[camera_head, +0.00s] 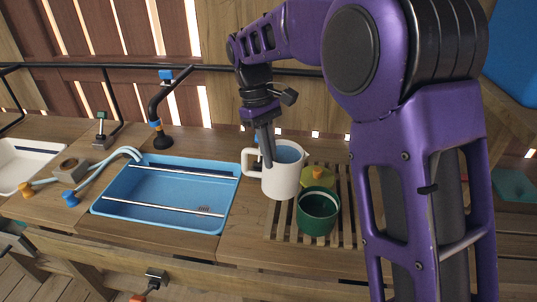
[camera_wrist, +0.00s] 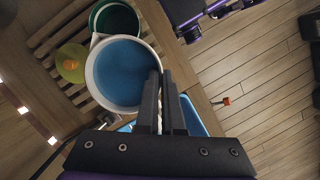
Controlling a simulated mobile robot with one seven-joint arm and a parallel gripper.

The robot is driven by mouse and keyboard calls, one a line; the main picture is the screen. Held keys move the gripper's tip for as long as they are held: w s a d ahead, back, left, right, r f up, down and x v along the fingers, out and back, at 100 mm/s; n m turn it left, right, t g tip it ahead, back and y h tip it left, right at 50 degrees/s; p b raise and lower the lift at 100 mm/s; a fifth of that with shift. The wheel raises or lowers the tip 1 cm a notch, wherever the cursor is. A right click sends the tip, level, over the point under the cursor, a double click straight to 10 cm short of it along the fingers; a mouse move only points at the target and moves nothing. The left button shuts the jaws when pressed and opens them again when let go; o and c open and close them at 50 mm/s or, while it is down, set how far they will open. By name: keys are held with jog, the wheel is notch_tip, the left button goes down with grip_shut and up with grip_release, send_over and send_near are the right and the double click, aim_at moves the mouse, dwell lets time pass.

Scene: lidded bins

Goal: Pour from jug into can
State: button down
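The white jug (camera_head: 283,174) with blue inside stands upright at the left end of the slatted rack, its handle (camera_head: 250,161) to the left. In the wrist view the jug (camera_wrist: 122,72) is seen from above. The green open can (camera_head: 319,214) is just right and in front of the jug; it also shows in the wrist view (camera_wrist: 112,20), partly hidden behind the jug. My gripper (camera_head: 266,160) points down at the jug's handle side. In the wrist view its fingers (camera_wrist: 161,95) are close together at the jug's edge, apparently shut on the handle, which they mostly hide.
A yellow-green lid with an orange knob (camera_head: 318,176) lies behind the can on the slatted rack (camera_head: 283,222). A blue sink basin (camera_head: 165,205) is to the left, with a black tap (camera_head: 160,125) behind it. A white basin (camera_head: 22,165) is at far left.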

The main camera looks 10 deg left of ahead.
jog(key=shift+d+f+y+b, duration=0.4)
jog(key=shift+f+y+b, duration=0.15)
jog(key=shift+f+b, duration=0.35)
jog(key=shift+d+f+y+b, duration=0.35)
jog(key=shift+f+y+b, duration=0.3)
jog(key=shift+b, duration=0.3)
jog(key=shift+d+f+y+b, duration=0.9)
jog(key=shift+f+y+b, duration=0.2)
jog(key=shift+b, duration=0.4)
jog(key=shift+d+f+n+y+b, duration=0.4)
jog(key=shift+d+y+b, duration=0.25)
jog(key=shift+y+b, duration=0.35)
